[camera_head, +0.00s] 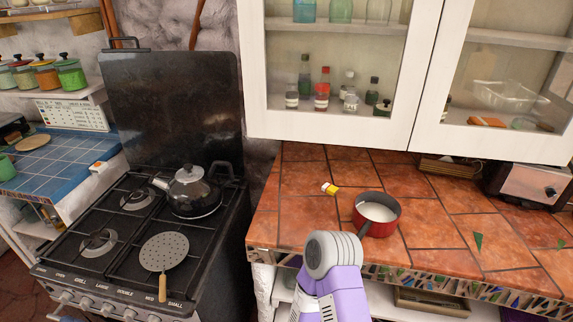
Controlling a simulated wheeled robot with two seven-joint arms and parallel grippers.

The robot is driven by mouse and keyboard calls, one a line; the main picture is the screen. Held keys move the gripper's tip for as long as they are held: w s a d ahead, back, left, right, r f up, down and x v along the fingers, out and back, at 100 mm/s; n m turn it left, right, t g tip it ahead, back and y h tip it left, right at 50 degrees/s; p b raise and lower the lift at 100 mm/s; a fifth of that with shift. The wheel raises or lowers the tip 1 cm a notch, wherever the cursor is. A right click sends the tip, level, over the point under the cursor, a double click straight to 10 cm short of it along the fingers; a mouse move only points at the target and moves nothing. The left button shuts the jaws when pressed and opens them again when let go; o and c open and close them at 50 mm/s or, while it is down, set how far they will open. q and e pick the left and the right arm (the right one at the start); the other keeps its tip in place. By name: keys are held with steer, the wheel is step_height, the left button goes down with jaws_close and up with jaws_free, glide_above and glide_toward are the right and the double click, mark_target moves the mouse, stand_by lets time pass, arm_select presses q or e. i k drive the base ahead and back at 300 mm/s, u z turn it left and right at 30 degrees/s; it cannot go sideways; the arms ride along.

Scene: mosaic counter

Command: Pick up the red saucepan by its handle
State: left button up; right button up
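The red saucepan (377,223) stands upright on the orange tiled counter, right of the picture's middle. Its inside looks pale. Its short dark handle (364,231) points toward the front edge, down and slightly left. A purple and grey arm link of mine (334,268) rises from the bottom middle, and its rounded grey end shows just left of and below the handle. No gripper fingers show, so I see neither gripper on the pan.
A small yellow and white object (330,189) lies left of the pan. A stove (110,235) with a black kettle (190,192) is at left. White cabinets (345,127) hang above the counter. A toaster (528,187) stands at right. Counter around the pan is mostly clear.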

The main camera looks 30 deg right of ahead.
mark_target(376, 214)
steer(key=z, duration=1.7)
steer(key=k, duration=0.5)
steer(key=z, duration=1.45)
steer(key=i, duration=1.2)
steer(key=u, duration=1.7)
